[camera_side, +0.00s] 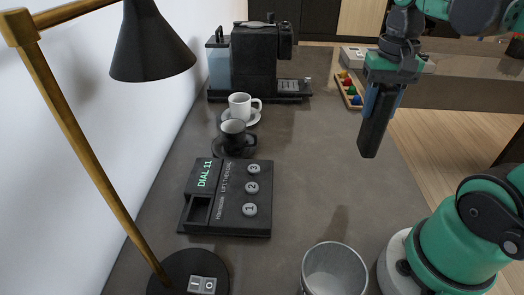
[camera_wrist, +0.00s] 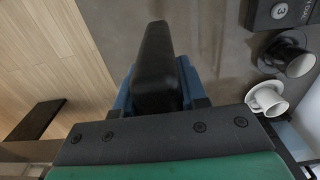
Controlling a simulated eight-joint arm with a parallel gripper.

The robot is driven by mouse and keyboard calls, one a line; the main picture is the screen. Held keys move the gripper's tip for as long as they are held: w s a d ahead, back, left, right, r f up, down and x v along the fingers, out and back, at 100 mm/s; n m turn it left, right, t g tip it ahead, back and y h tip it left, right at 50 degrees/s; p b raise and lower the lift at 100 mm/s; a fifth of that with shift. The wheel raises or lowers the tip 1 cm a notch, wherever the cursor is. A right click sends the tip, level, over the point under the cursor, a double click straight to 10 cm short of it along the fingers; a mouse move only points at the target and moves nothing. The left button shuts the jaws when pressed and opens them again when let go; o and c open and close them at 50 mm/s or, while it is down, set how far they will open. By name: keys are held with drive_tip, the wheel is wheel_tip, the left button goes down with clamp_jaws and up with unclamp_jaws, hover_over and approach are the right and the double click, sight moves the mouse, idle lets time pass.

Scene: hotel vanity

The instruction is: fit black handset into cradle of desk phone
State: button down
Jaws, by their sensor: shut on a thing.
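The black handset (camera_side: 375,128) is held by my gripper (camera_side: 382,92) and hangs down, slightly tilted, above the right part of the counter. In the wrist view the handset (camera_wrist: 157,62) sits between the blue fingers of my gripper (camera_wrist: 158,88). The desk phone (camera_side: 228,197) lies flat on the counter at the left, well apart from the handset. Its cradle (camera_side: 196,213) is an empty rectangular recess at the phone's left side. Numbered round buttons 1, 2 and 3 are on its right. A corner of the phone (camera_wrist: 282,12) shows at the top right of the wrist view.
A black cup (camera_side: 235,136) and a white cup (camera_side: 241,107) stand on saucers behind the phone. A coffee machine (camera_side: 258,60) is farther back. A lamp (camera_side: 150,45) overhangs the left. A grey bin (camera_side: 335,268) stands in front. The middle counter (camera_side: 315,150) is clear.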

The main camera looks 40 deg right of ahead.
wheel_tip(320, 180, up, 9)
drive_tip(key=shift+f, duration=0.1)
drive_tip(key=shift+w+r, duration=0.1)
drive_tip(key=shift+r, duration=0.35)
drive_tip(key=shift+w+r, duration=0.1)
drive_tip(key=shift+w, duration=0.25)
drive_tip(key=w+a+f+n, duration=0.4)
drive_tip(key=w, duration=0.3)
drive_tip(key=w+a+f+n, duration=0.5)
drive_tip(key=w, duration=0.1)
wheel_tip(320, 180, up, 9)
drive_tip(key=m, duration=0.9)
hover_over(366, 149)
drive_tip(key=w+d, duration=0.1)
drive_tip(key=d, duration=0.2)
drive_tip(key=shift+w+a+r, duration=0.15)
drive_tip(key=shift+a+r, duration=0.05)
drive_tip(key=shift+a, duration=0.05)
drive_tip(key=shift+s+f, duration=0.2)
drive_tip(key=shift+f, duration=0.1)
wheel_tip(366, 149, down, 19)
drive_tip(key=shift+f, duration=0.1)
